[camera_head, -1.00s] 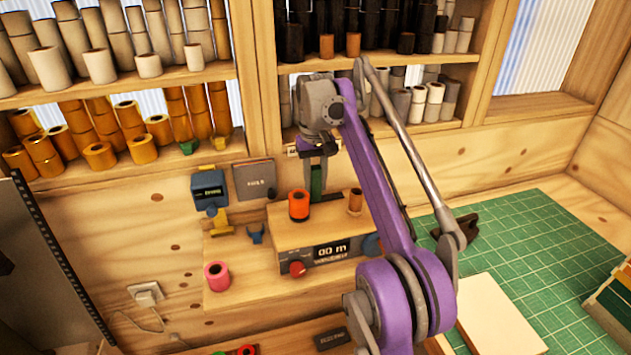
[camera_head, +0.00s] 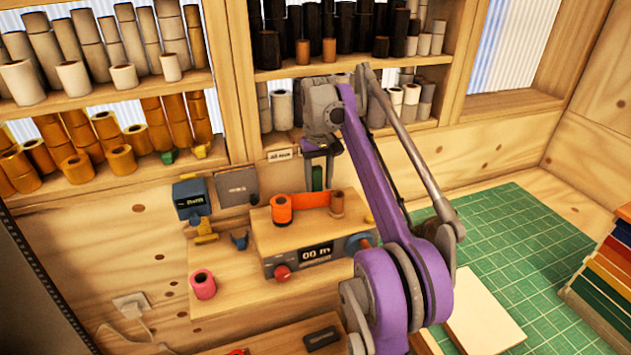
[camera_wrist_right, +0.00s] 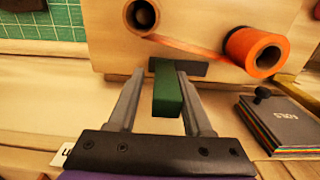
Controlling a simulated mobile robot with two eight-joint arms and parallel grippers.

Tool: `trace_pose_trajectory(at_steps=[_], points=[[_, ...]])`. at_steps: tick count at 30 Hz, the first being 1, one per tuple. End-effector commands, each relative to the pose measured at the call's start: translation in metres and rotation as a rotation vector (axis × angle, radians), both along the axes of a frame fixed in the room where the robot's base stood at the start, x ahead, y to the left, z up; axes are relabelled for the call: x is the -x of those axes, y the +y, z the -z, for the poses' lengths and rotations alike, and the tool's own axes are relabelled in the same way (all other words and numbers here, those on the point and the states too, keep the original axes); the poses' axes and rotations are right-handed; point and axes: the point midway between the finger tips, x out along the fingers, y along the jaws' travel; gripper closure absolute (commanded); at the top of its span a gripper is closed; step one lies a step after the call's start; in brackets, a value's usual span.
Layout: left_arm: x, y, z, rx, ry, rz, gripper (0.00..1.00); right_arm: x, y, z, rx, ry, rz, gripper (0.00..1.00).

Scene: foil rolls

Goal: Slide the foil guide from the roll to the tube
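The orange foil roll (camera_head: 281,209) stands on the wooden winder box (camera_head: 275,236), left of the brown tube (camera_head: 337,204). An orange foil strip (camera_head: 309,200) spans between them; in the wrist view it runs from the roll (camera_wrist_right: 252,52) to the tube (camera_wrist_right: 141,17). The green foil guide (camera_wrist_right: 167,92) stands behind the strip, between roll and tube. My right gripper (camera_head: 317,178) reaches down around it. In the wrist view its fingers (camera_wrist_right: 162,80) straddle the guide, with a clear gap on the left and little on the right. My left gripper is out of view.
The winder's display (camera_head: 316,253) reads 00 m, with a red knob (camera_head: 282,272) and a blue knob (camera_head: 360,242) beside it. A pink roll (camera_head: 203,284) stands at front left. A green cutting mat (camera_head: 500,240) lies right.

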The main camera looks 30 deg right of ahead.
Motion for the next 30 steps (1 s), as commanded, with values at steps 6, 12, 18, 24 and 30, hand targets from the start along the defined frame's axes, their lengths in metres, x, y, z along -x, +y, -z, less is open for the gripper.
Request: trace_pose_trajectory(at_steps=[6, 12, 18, 24, 30], points=[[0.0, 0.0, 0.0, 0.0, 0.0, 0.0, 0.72, 0.0, 0.001, 0.0, -0.002, 0.001, -0.001, 0.38], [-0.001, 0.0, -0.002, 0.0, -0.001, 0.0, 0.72, -0.001, 0.001, -0.004, -0.002, 0.0, -0.001, 0.38], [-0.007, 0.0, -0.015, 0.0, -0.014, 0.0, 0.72, -0.002, 0.001, -0.037, -0.002, -0.004, -0.001, 0.38], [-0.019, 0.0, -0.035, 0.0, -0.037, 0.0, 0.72, -0.002, 0.001, -0.081, -0.002, -0.006, 0.0, 0.38], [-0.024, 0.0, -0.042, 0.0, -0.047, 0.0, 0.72, -0.001, 0.0, -0.104, -0.001, -0.002, 0.0, 0.38]])
